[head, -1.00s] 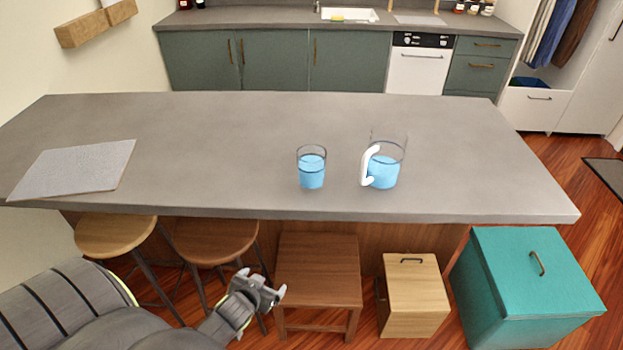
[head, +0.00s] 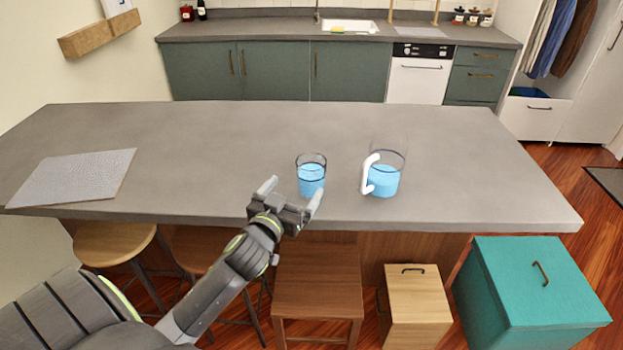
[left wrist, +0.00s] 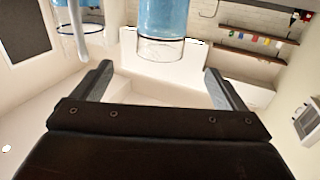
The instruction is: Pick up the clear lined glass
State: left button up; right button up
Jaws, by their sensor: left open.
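The clear lined glass (head: 311,178) stands upright near the front edge of the grey counter, with blue liquid inside and dark lines around it. It also shows at the top of the left wrist view (left wrist: 162,22), cut off by the frame edge, beyond and between the fingers. My left gripper (head: 293,194) is open and empty at the counter's front edge, just in front of and left of the glass. Its two spread fingers (left wrist: 158,72) also show in the left wrist view, with nothing between them. My right gripper is not in view.
A clear jug (head: 387,181) with a white handle and blue liquid stands right of the glass. A grey mat (head: 72,178) lies on the counter (head: 220,135) at the left. Stools (head: 318,275), a wooden box (head: 415,300) and a teal box (head: 530,290) stand in front.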

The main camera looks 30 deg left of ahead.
aim_at(306, 173)
pick_arm(q)
jog(key=w, duration=0.3)
jog(key=w+a+p, duration=0.1)
jog(key=w, duration=0.1)
jog(key=shift+w, duration=0.2)
jog(key=shift+w+a+p, duration=0.15)
jog(key=shift+w+p, duration=0.25)
jog(key=shift+w, duration=0.6)
jog(key=shift+w+a+p, duration=0.15)
jog(key=shift+w+p, duration=0.2)
jog(key=shift+w, duration=0.6)
jog(key=shift+w+a+f, duration=0.1)
jog(key=shift+w+a, duration=0.05)
jog(key=shift+w, duration=0.5)
jog(key=c, duration=1.7)
